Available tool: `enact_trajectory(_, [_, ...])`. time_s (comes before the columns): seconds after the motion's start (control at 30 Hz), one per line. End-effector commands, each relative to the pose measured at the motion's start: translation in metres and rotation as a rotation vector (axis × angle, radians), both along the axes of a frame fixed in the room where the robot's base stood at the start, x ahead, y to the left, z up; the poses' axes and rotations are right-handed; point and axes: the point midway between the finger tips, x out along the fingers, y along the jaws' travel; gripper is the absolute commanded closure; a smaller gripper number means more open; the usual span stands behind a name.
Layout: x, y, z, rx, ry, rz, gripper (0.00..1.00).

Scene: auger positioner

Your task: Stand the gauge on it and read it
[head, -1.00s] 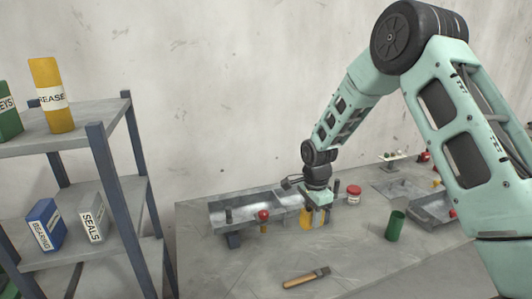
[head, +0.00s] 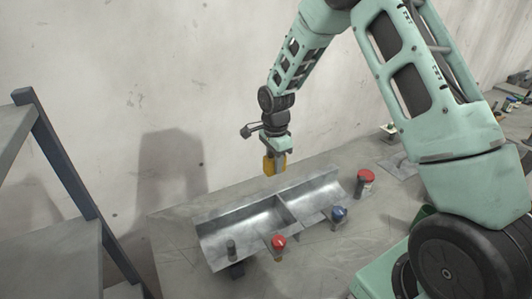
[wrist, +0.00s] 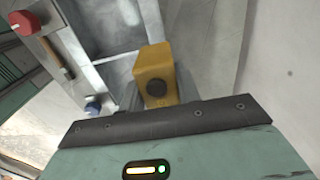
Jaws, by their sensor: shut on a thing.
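My gripper (head: 276,150) is shut on a yellow block, which I take to be the gauge (head: 270,166). It hangs above the back edge of the grey metal trough (head: 240,223) and looks clear of it. In the wrist view, the gauge (wrist: 155,62) is a yellow box with a dark round knob on its face, held between the jaws (wrist: 155,95). No readout on it can be made out. The trough is split by a cross wall; it has a red knob (head: 278,242) and a blue knob (head: 338,212) along its front.
A shelf rack (head: 62,160) stands at the left. The wall is close behind the bench.

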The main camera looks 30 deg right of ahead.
Motion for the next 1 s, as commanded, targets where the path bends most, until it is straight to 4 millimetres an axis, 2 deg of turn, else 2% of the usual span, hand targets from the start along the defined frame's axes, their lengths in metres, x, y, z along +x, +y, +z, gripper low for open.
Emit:
enact_trajectory(0.27, [0.0,0.0,-0.013,0.0,0.0,-0.002,0.96])
enact_trajectory(0.73, [0.0,0.0,-0.061,0.0,0.0,0.0,0.96])
enact_trajectory(1.0, [0.0,0.0,-0.068,0.0,-0.001,0.0,0.96])
